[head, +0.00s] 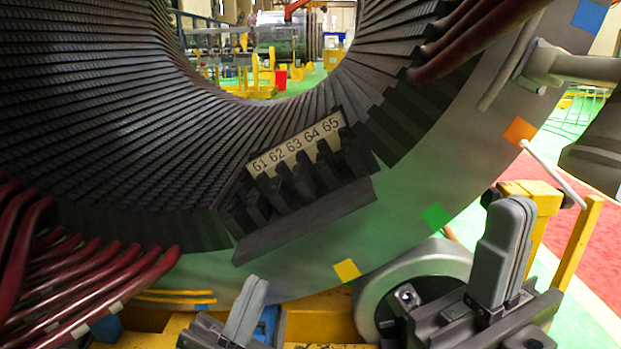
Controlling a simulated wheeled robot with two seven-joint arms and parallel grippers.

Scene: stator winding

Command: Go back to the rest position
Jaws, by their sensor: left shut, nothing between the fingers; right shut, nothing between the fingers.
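My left gripper (246,308) shows at the bottom, left of centre. It is shut and empty, with its grey fingers pointing up in front of the stator's lower edge. My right gripper (506,245) is at the lower right. It is shut and empty, with its fingers upright, in front of a grey roller (430,262). The large stator (110,120) fills most of the view, with dark slotted teeth around its bore. A block with a plate numbered 61 to 65 (297,146) sits at its lower inner edge. Neither gripper visibly touches the stator.
Dark red coil bars (85,285) stick out at the lower left, and more (480,40) at the upper right. A yellow support (320,318) runs under the stator. A yellow post (578,243) stands right of my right gripper. Green floor (575,325) shows at the lower right.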

